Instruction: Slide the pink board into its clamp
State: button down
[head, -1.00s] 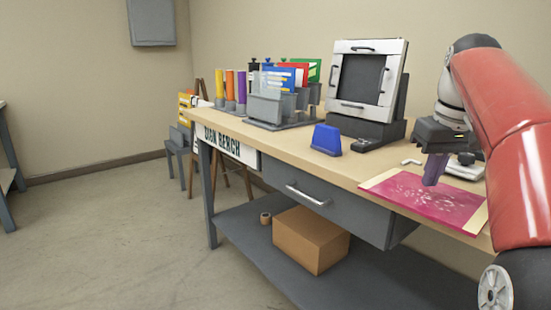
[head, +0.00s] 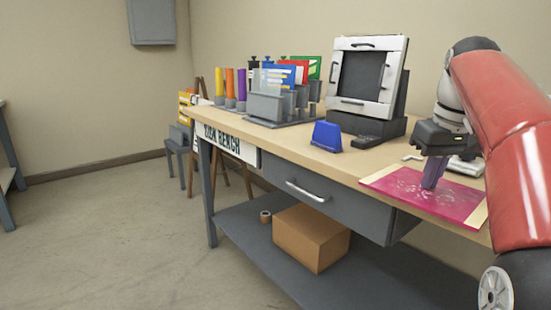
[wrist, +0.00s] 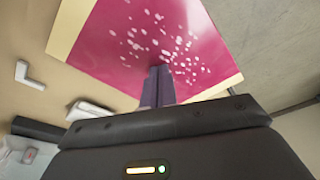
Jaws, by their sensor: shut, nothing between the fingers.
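The pink board (head: 402,189) lies flat on the near right part of the bench top, with pale strips at its ends and white specks scattered over it. It also fills the upper middle of the wrist view (wrist: 110,45). My gripper (head: 430,187) is shut and empty, its purple fingers pointing down at the board's middle. In the wrist view the finger tips (wrist: 160,70) overlap the specks; I cannot tell whether they touch the surface. Grey upright holders with coloured boards (head: 277,97) stand farther back on the bench; I cannot tell which is the pink board's clamp.
A blue block (head: 326,136) sits near the bench's front edge. A white-framed device (head: 366,75) stands at the back. A small white angled piece (wrist: 28,75) lies beside the board. A cardboard box (head: 311,238) is on the lower shelf.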

jog(key=shift+w+d, duration=0.1)
jog(key=shift+d, duration=0.05)
jog(key=shift+w+d+p, duration=0.65)
jog(key=shift+d+p, duration=0.2)
jog(key=shift+d, duration=0.2)
jog(key=shift+w+d+p, duration=0.65)
jog(key=shift+d+p, duration=0.15)
jog(key=shift+d, duration=0.2)
jog(key=shift+w+d+p, duration=0.65)
jog(key=shift+d+p, duration=0.2)
jog(key=shift+d, duration=0.2)
jog(key=w+v, duration=0.1)
jog(key=v, duration=0.6)
jog(key=shift+w, duration=0.25)
jog(key=shift+a+r, duration=0.15)
jog(key=shift+a, duration=0.05)
